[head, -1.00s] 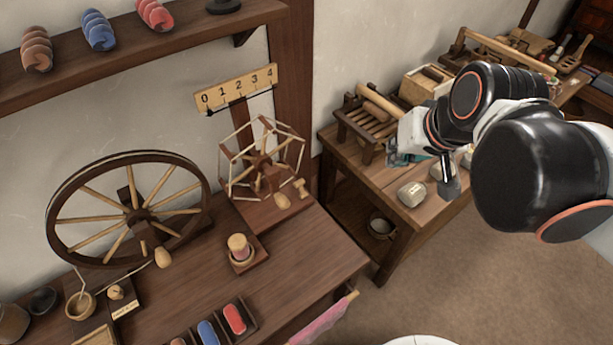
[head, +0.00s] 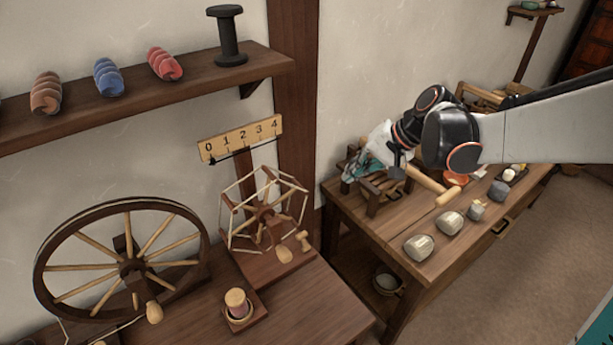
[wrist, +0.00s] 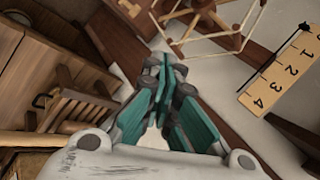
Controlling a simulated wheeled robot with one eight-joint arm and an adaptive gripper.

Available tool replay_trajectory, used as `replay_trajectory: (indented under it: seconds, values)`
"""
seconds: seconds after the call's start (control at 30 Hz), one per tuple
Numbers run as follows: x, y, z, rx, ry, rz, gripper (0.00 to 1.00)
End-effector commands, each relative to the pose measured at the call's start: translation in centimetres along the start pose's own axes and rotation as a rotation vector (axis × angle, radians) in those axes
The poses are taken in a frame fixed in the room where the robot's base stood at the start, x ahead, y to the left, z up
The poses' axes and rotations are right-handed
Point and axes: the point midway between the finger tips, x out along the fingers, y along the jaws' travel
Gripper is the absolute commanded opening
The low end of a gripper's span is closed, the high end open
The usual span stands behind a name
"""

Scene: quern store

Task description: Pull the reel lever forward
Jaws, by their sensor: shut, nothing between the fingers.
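The hexagonal wooden reel (head: 265,212) stands on the right end of the dark bench, below a numbered scale. A pale rounded knob (head: 284,254) and a small T-shaped wooden piece (head: 304,240) sit at its base; I cannot tell which is the lever. My gripper (head: 352,167) is shut and empty, above the near left end of the side table and right of the reel, apart from it. In the wrist view my gripper's teal fingers (wrist: 162,72) show, with part of the reel (wrist: 210,30) beyond them at the top.
The number scale (head: 241,138) hangs above the reel, beside a wooden post (head: 296,100). A spinning wheel (head: 120,262) stands left. The side table (head: 440,235) carries a slatted wooden frame, a roller and several stones. A yarn shelf (head: 130,95) runs above.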

Motion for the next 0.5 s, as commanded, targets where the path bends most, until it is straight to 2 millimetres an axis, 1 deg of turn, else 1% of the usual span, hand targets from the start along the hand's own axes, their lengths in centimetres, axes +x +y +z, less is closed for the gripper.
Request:
replay_trajectory:
  seconds: [0.03, 0.2, 0.37, 0.5]
  values:
    - [1.1, 0.2, -0.9, 0.014, -0.013, -0.019, 0.0]
    - [4.3, 0.8, -2.9, 0.061, -0.067, -0.086, 0.0]
    - [7.3, 1.7, -4.6, 0.101, -0.117, -0.151, 0.0]
    - [10.1, 2.8, -5.8, 0.131, -0.162, -0.208, 0.0]
